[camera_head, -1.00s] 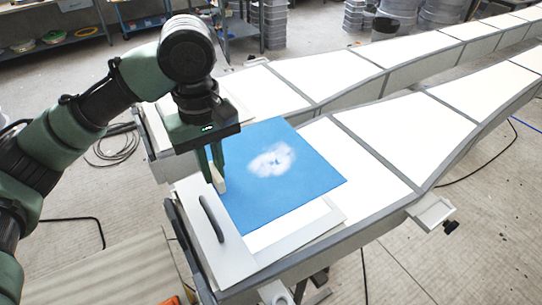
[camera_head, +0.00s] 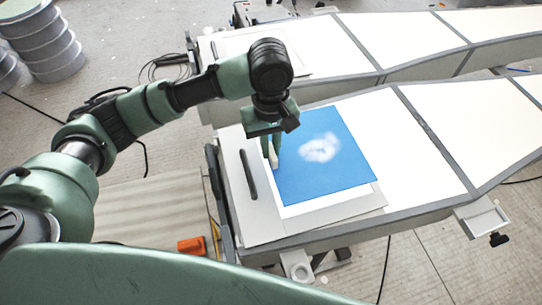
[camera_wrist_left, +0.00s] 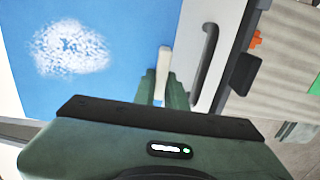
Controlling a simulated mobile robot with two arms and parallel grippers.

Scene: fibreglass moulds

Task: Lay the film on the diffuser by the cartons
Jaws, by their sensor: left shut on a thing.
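The film (camera_head: 322,178) is a blue square sheet with a white cloud-like patch, over the left end of the near long light table. It also fills the upper left of the left wrist view (camera_wrist_left: 110,85). My left gripper (camera_head: 273,162) points down at the film's left edge, shut on a small pale tab there; it also shows in the left wrist view (camera_wrist_left: 163,72). Whether the film touches the white panel (camera_head: 330,210) beneath it, I cannot tell. The lit white panels look like diffusers. I see no cartons. My right gripper is not in view.
A dark handle (camera_head: 248,174) stands on the grey plate left of the film. A second long light table (camera_head: 360,45) runs behind. Grey stacked tubs (camera_head: 45,40) stand at the far left. An orange thing (camera_head: 191,246) lies near the table's left end.

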